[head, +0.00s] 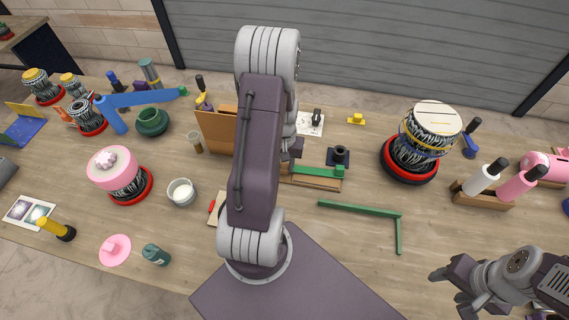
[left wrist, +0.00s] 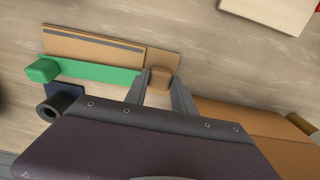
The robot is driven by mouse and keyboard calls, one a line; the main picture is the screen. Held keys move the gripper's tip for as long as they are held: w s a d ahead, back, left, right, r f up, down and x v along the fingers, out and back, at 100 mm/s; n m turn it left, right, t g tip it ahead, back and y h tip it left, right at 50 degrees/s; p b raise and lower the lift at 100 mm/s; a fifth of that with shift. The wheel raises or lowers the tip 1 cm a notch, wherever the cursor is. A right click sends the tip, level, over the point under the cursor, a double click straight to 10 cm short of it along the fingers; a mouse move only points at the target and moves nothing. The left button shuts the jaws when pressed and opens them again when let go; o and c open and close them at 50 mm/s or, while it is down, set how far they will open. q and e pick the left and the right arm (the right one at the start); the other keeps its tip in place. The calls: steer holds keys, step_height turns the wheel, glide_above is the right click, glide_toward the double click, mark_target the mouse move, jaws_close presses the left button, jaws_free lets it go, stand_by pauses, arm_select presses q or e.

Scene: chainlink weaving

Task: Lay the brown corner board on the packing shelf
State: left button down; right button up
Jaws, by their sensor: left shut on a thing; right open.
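A flat brown board (left wrist: 100,46) with a dark stripe lies on the table in the left wrist view. It shows in part in the head view (head: 320,184), beside a green bar with a raised end block (left wrist: 90,70). A small brown block (left wrist: 160,74) stands between the fingers of my left gripper (left wrist: 161,88), which is shut on it. I cannot tell whether the block joins the flat board. A larger orange-brown panel (head: 213,130) stands left of my left arm. The arm hides much of this area in the head view. My right gripper (head: 450,288) is open and empty at lower right.
A green angled strip (head: 365,208) lies on the table right of my arm. A dark holder (head: 339,156) stands close behind the green bar. A ringed drum (head: 412,150) and a bottle rack (head: 480,195) stand right.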

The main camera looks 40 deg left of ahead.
arm_select(q)
steer(key=shift+f, duration=0.15)
steer(key=c, duration=1.1)
jaws_free()
steer(key=shift+o, duration=0.2)
